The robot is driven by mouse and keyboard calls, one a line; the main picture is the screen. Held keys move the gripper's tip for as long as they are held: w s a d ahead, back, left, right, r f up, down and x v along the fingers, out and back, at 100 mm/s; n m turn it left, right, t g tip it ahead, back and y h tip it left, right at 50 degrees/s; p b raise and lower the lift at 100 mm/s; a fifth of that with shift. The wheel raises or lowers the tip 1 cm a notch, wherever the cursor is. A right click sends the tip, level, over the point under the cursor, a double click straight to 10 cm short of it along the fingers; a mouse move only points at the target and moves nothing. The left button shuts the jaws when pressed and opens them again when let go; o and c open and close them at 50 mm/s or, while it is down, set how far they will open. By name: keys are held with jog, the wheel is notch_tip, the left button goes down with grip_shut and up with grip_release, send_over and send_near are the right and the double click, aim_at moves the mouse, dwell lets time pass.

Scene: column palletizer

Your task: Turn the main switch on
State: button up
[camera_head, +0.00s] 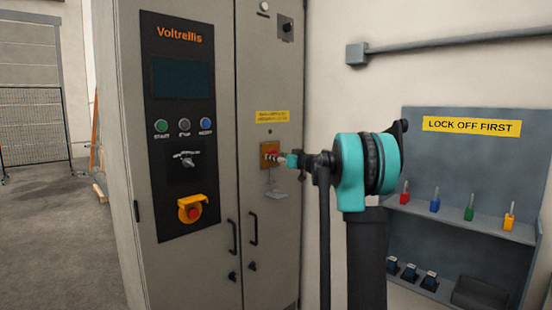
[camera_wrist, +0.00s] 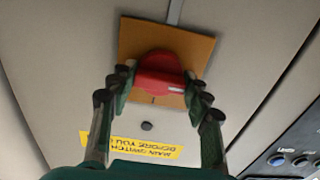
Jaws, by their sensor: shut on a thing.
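The main switch is a red rotary handle (camera_wrist: 160,77) on an orange-yellow plate (camera_wrist: 200,45) on the grey cabinet door. In the head view the plate (camera_head: 264,150) sits below a yellow label, and the red handle (camera_head: 272,155) is partly covered by my gripper. My gripper (camera_head: 286,160) reaches the switch from the right, level with it. In the wrist view my gripper's fingers (camera_wrist: 160,85) stand on both sides of the red handle and are shut on it. The handle's bar lies roughly across the wrist picture, slightly tilted.
A yellow label (camera_head: 272,117) is above the switch, and a grey tag or padlock (camera_head: 276,195) hangs below it. Black door handles (camera_head: 253,228) stick out lower down. The control panel (camera_head: 183,125) is to the left. A lock-off board (camera_head: 470,145) with coloured padlocks is at the right.

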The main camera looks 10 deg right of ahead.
jog(key=shift+m, duration=0.3)
jog(key=m, duration=0.3)
jog(key=shift+m, duration=0.3)
jog(key=m, duration=0.9)
jog(key=shift+m, duration=2.3)
jog(key=o, duration=1.2)
jog(key=shift+s, duration=0.1)
